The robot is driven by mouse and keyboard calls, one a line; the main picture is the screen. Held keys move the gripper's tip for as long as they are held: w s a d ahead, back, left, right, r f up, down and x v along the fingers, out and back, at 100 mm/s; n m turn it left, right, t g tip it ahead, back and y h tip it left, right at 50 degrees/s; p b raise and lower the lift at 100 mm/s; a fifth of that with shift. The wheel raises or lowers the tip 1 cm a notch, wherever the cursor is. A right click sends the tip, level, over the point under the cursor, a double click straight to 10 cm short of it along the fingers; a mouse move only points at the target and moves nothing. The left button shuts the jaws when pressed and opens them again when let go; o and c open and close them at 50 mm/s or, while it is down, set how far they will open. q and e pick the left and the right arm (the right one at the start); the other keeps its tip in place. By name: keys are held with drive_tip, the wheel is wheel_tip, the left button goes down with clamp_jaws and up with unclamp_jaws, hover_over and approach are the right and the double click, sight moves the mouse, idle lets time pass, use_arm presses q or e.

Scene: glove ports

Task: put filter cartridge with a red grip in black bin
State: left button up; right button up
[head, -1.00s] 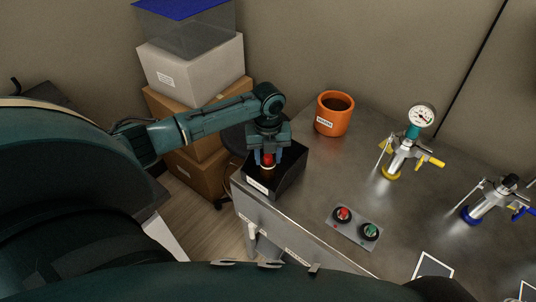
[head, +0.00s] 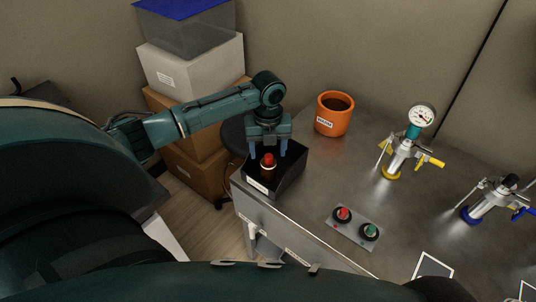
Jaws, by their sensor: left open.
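The filter cartridge with a red grip (head: 268,160) stands roughly upright inside the black bin (head: 293,178), which sits at the left corner of the metal bench. Its lower part is partly hidden by the bin's front wall. My left gripper (head: 268,152) is open above the bin, its two blue fingers on either side of the red grip and apart from it. My right gripper does not show.
An orange pot (head: 334,114) stands behind and right of the bin. A panel with red and green buttons (head: 356,227) is in front. Two metal valve fittings, one with a gauge (head: 421,116), stand at the right. Stacked boxes (head: 192,67) are behind my left arm.

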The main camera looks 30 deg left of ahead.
use_arm(q)
wheel_tip(320, 180, up, 9)
drive_tip(key=s+d+f+n+t+h, duration=0.1)
drive_tip(key=s+d+f+n, duration=0.1)
drive_tip(key=d+f, duration=0.3)
drive_tip(key=s+d+f+n+t+h, duration=0.1)
drive_tip(key=d+f+n+t, duration=0.1)
drive_tip(key=d+f+n, duration=0.2)
drive_tip(key=s+d+f+n+t+h, duration=0.1)
drive_tip(key=s+d+f+n, duration=0.1)
drive_tip(key=d+f+n, duration=0.2)
drive_tip(key=shift+s+d+f+h, duration=0.2)
drive_tip(key=shift+d+f, duration=0.2)
drive_tip(key=shift+f, duration=0.2)
drive_tip(key=shift+s+d+f+h, duration=0.1)
drive_tip(key=shift+d+f+h, duration=0.1)
drive_tip(key=shift+d+f, duration=0.3)
drive_tip(key=s+f+n+t, duration=0.2)
drive_tip(key=s+n+t, duration=0.4)
drive_tip(key=s+n, duration=0.6)
drive_tip(key=d+n, duration=0.1)
drive_tip(key=n, duration=0.2)
drive_tip(key=shift+s+y, duration=0.35)
drive_tip(key=shift+y, duration=0.05)
